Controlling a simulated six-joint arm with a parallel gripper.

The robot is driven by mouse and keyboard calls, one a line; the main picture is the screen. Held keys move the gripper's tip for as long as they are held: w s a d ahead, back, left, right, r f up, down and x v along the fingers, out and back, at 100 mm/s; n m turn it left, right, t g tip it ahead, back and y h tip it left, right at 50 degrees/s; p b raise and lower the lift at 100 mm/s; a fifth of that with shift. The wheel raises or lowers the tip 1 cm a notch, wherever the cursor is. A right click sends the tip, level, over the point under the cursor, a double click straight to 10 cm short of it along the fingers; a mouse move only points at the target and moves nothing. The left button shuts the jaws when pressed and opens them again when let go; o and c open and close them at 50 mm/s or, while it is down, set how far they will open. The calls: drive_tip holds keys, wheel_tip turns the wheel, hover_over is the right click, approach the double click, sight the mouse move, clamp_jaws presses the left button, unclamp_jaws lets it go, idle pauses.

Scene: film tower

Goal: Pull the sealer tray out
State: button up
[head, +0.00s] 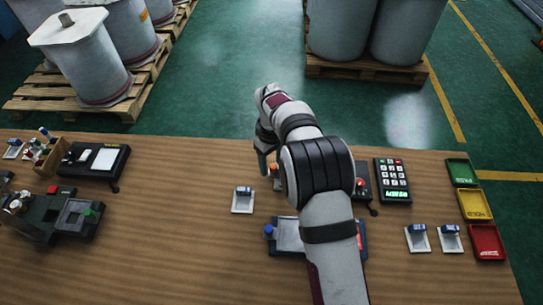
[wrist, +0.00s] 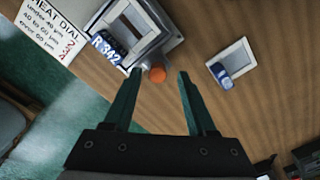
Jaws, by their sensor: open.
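The sealer tray (wrist: 150,52) seems to be the grey, light-edged part at the top of the wrist view, with an orange knob (wrist: 157,74) at its near edge. In the head view my gripper (head: 266,168) points down near the table's far edge, beside a small orange spot (head: 274,170). My arm hides most of the sealer there.
A small white dish (head: 242,208) with a blue-capped item stands left of my gripper, also in the wrist view (wrist: 233,64). A keypad (head: 392,180) stands right of my arm. The table's left middle is clear.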

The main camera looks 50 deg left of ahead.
wheel_tip(320, 180, up, 16)
drive_tip(key=shift+f, duration=0.15)
drive_tip(key=w+d+r+m, duration=0.1)
drive_tip(key=d+r+m, duration=0.25)
drive_tip(key=d, duration=0.55)
drive_tip(key=w+d+r+m, duration=0.15)
drive_tip(key=d+m, duration=0.25)
drive_tip(key=d, duration=0.5)
drive_tip(key=d+r+m, duration=0.3)
drive_tip(key=d+m, duration=0.1)
drive_tip(key=d, duration=0.4)
drive_tip(key=s+d+f+m+y, duration=0.1)
drive_tip(key=s+d+f+m, duration=0.1)
drive_tip(key=s+d+m, duration=0.4)
drive_tip(key=s+d+f+m, duration=0.3)
drive_tip(key=s+d+m, duration=0.3)
drive_tip(key=s+d, duration=0.3)
drive_tip(key=shift+s+d+f+y, duration=0.25)
drive_tip(key=shift+s+y, duration=0.15)
drive_tip(key=shift+s, duration=0.25)
